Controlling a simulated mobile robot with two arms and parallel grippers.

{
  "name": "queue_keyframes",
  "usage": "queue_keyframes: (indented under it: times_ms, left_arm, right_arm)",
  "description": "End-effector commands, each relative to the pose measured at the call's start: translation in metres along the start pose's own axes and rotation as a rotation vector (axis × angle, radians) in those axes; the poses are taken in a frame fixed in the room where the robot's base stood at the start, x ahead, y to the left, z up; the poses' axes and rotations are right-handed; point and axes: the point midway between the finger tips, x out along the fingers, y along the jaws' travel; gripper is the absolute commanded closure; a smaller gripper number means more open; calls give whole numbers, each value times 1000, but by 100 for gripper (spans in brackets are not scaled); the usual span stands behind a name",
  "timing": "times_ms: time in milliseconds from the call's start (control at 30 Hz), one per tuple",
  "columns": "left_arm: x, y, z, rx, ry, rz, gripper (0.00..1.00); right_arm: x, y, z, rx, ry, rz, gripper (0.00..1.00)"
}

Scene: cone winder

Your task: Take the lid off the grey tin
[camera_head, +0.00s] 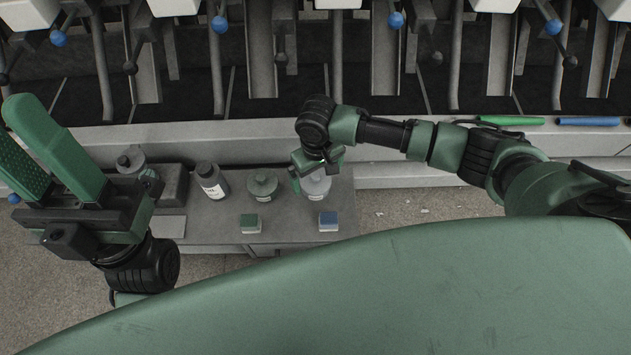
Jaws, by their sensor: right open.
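A light grey round tin (317,187) stands on the low grey bench (285,225), partly covered from above by my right gripper (313,172). My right gripper is open right at its top; whether the fingers touch its lid cannot be told. A greenish-grey round tin (262,186) with a knob on top stands to its left. A darker grey round container (131,160) stands further left. My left gripper (12,122) is open and empty at the far left, its two green fingers spread apart.
A green-topped block (250,223) and a blue-topped block (328,221) lie near the bench front. Winder machinery lines the back, with green (512,120) and blue (588,122) rods on its ledge.

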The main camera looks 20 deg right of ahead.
Motion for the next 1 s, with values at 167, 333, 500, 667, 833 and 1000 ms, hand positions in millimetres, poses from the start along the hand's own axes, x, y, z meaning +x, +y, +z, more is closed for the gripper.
queue_keyframes:
  times_ms: [167, 333, 500, 667, 833, 1000]
  left_arm:
    - [-9, 0, 2, 0, -2, 0, 64]
    - [-8, 0, 2, 0, -3, 0, 64]
    - [-8, 0, 2, 0, -4, 0, 64]
    - [-8, 0, 2, 0, -4, 0, 64]
    - [-8, 0, 2, 0, -5, 0, 64]
    - [-3, 0, 2, 0, -5, 0, 64]
  right_arm:
    - [14, 0, 0, 1, 1, 1, 0]
    - [14, 0, 0, 0, 1, 0, 0]
    - [13, 0, 0, 0, 0, 0, 33]
    - [13, 0, 0, 0, 1, 0, 63]
    - [13, 0, 0, 0, 1, 0, 63]
    - [5, 0, 0, 0, 1, 0, 63]
